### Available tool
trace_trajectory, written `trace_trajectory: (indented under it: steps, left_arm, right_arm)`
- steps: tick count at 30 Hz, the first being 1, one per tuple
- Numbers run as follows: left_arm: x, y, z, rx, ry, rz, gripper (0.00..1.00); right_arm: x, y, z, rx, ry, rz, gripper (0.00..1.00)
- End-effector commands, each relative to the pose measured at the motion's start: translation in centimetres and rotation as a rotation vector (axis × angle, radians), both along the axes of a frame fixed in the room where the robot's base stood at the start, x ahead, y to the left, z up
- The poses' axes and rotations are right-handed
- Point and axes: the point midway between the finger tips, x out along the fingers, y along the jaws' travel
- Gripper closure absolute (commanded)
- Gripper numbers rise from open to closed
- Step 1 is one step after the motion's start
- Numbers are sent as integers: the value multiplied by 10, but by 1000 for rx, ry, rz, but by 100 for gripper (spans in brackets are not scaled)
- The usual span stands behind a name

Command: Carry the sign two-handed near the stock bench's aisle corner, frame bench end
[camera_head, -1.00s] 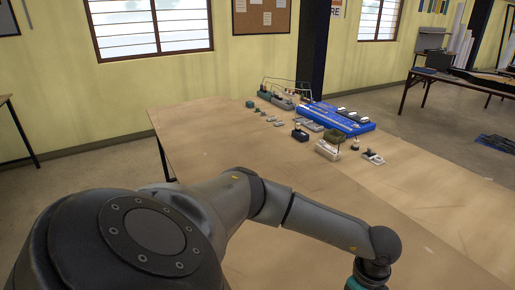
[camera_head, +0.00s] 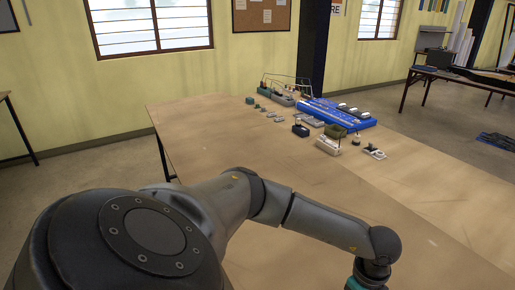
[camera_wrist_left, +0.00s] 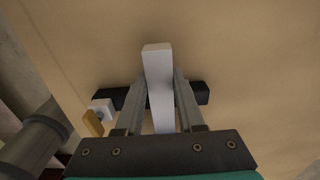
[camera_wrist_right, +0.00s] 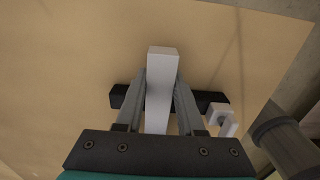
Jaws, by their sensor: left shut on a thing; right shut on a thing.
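In the left wrist view, my left gripper (camera_wrist_left: 160,97) is shut on a white upright bar (camera_wrist_left: 159,75), which I take to be part of the sign. A dark crosspiece lies across behind the fingers. In the right wrist view, my right gripper (camera_wrist_right: 160,97) is shut on a similar white bar (camera_wrist_right: 162,70), also with a dark crosspiece behind it. The rest of the sign is hidden. Both hands are over a tan surface. In the head view only one of my arms shows, and neither gripper is seen. The tan bench (camera_head: 215,140) fills the middle.
A blue tray (camera_head: 345,116) and several small parts stand at the bench's far end; its near part looks clear. A small white block with a yellow piece (camera_wrist_left: 98,115) sits beside my left gripper, a white bracket (camera_wrist_right: 222,118) beside my right. Another table (camera_head: 470,79) stands back right.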

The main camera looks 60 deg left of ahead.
Motion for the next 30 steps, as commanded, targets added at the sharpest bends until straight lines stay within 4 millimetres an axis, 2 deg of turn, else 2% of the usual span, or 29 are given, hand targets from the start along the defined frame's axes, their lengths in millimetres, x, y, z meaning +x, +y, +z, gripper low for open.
trace_trajectory:
  steps: [1,9,19,23,30]
  left_arm:
    - [0,2,-2,4,1,1,62]
    - [0,1,-1,2,0,1,33]
    - [1,0,6,-1,-1,0,33]
    - [1,1,25,0,-4,0,33]
    - [1,0,77,-1,-4,0,33]
  right_arm:
    - [0,-1,-2,-2,0,-2,62]
    - [0,-1,0,-1,0,-1,33]
    - [0,0,-1,0,0,0,33]
    - [0,0,-1,0,0,0,33]
    - [0,0,-1,0,0,0,33]
